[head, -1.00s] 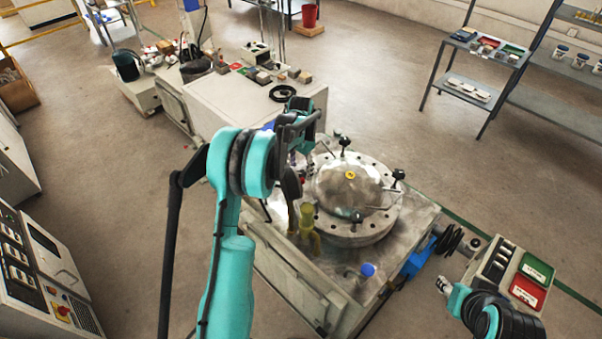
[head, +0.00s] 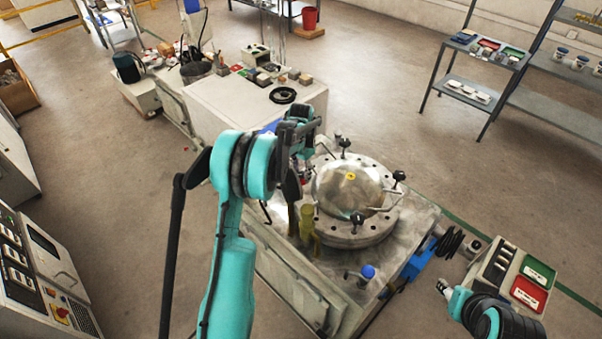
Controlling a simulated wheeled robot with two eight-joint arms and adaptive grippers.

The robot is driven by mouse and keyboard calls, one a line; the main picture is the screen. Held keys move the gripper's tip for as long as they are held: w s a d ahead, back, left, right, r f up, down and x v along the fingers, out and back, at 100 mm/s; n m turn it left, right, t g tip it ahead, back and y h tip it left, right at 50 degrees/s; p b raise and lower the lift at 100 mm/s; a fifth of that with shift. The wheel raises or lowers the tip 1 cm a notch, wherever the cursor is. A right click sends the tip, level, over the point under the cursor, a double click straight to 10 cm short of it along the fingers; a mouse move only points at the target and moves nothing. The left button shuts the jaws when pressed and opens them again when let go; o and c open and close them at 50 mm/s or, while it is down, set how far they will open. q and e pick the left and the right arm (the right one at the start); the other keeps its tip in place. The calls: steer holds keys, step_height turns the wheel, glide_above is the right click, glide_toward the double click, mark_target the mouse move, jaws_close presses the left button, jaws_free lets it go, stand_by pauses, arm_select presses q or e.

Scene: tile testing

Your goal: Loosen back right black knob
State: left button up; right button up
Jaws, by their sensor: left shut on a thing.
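A round metal lid (head: 338,178) sits on a bolted flange (head: 352,238) on the machine top. Black knobs show at its back (head: 344,143), right (head: 398,176) and front (head: 357,219). My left gripper (head: 302,178) points down at the lid's left edge, away from these three knobs. It is shut on what seems to be another black knob, which the gripper and arm hide. My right gripper (head: 442,286) is at the lower right, apart from the lid; its jaws are too small to read.
A blue-capped valve (head: 367,271) stands on the machine's front corner, and a yellow fitting (head: 307,218) stands left of the flange. A grey box with green and red trays (head: 528,291) is beside my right arm. A bench (head: 240,108) stands behind.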

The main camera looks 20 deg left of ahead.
arm_select(q)
steer(key=n, duration=1.3)
steer(key=shift+b, duration=0.35)
steer(key=shift+n, duration=2.3)
steer(key=o, duration=1.2)
steer(key=shift+r, duration=0.15)
